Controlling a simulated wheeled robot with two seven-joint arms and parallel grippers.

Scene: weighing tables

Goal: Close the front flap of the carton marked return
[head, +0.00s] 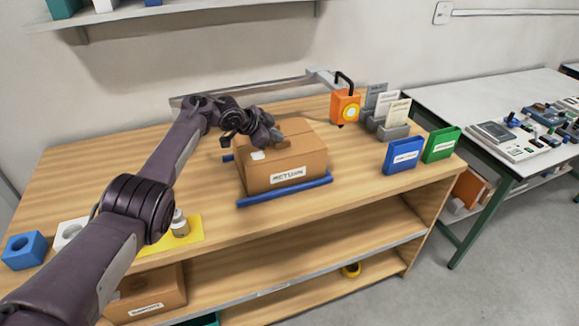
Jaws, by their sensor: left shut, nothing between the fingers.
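The brown carton marked RETURN (312,158) stands on the wooden table, its lettered white label on the face towards me. Its top looks covered by flaps lying about flat, with a small white patch (258,155) near the left front. I cannot tell whether the front flap lies fully down. My left gripper (279,139) is shut and empty, at the top of the carton near its middle. It hides part of the top, and I cannot tell whether it touches. My right gripper is not in view.
Blue rails (285,190) lie along the carton's front and left. An orange device (345,106), a card holder (388,130), a blue bin (403,156) and a green bin (441,145) stand to the right. A small bottle (180,224) stands on a yellow mat at the left front.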

